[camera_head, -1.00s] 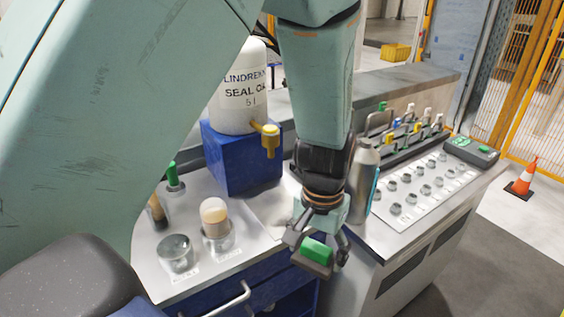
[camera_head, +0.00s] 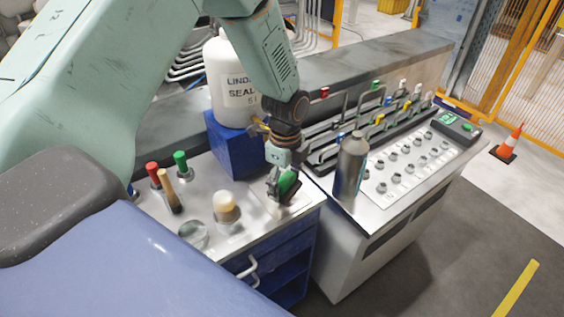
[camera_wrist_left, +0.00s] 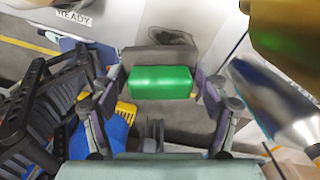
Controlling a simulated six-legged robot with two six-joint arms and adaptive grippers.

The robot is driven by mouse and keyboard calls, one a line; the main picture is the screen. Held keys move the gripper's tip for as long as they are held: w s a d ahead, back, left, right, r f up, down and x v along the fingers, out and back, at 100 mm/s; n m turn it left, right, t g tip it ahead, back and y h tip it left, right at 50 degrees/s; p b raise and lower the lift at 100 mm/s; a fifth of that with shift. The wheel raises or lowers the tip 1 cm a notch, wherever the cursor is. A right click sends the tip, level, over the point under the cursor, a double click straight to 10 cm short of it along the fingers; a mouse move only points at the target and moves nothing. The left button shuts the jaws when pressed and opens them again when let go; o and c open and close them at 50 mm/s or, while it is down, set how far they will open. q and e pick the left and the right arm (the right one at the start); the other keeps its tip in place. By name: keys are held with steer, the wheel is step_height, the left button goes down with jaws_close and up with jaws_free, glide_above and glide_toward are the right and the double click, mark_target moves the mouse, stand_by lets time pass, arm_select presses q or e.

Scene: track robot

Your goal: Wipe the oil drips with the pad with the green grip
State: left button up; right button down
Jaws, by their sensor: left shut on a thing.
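My left gripper (camera_head: 282,190) is shut on the green grip (camera_wrist_left: 160,82) of a pad, whose grey-brown body (camera_wrist_left: 150,58) shows beyond the grip in the wrist view. In the head view the green grip (camera_head: 289,181) is low over the pale patch (camera_head: 262,198) of the bench top, below the oil container's tap. I cannot tell whether the pad touches the surface. A dark smear (camera_wrist_left: 172,37), which looks like oil, shows just past the pad in the wrist view. The pad and arm hide part of the patch. My right gripper is not in view.
The white seal-oil container (camera_head: 232,85) stands on a blue block (camera_head: 232,145) behind the pad. A grey metal bottle (camera_head: 351,165) stands close on the right. A glass dish (camera_head: 193,235), a round-topped brush (camera_head: 226,207) and red-, tan- and green-topped tools stand on the left.

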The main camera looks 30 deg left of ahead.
arm_select(q)
steer(key=shift+w+a+r+m, duration=0.2)
steer(key=shift+w+m, duration=0.35)
steer(key=shift+m, duration=0.65)
steer(key=shift+w+a+m, duration=0.25)
steer(key=shift+a+m, duration=0.05)
steer(key=shift+m, duration=0.4)
steer(key=shift+w+a+m, duration=0.3)
steer(key=shift+a+m, duration=0.3)
steer(key=shift+m, duration=0.4)
steer(key=shift+w+a+m, duration=0.15)
steer(key=shift+m, duration=0.45)
steer(key=shift+r+m, duration=0.1)
steer(key=shift+m, duration=0.5)
steer(key=shift+w+d+r+m, duration=0.1)
steer(key=shift+d+m, duration=0.15)
steer(key=shift+m, duration=0.75)
steer(key=shift+a, duration=0.15)
steer(key=shift+a+f+b, duration=0.15)
steer(key=shift+f+b, duration=0.15)
steer(key=shift+f, duration=0.2)
steer(key=shift+f+b, duration=0.65)
steer(key=f+b, duration=0.2)
steer(key=shift+d+f, duration=0.2)
steer(key=shift+f, duration=0.15)
steer(key=shift+a+f+b, duration=0.15)
steer(key=shift+f+b, duration=0.45)
steer(key=shift+f, duration=0.05)
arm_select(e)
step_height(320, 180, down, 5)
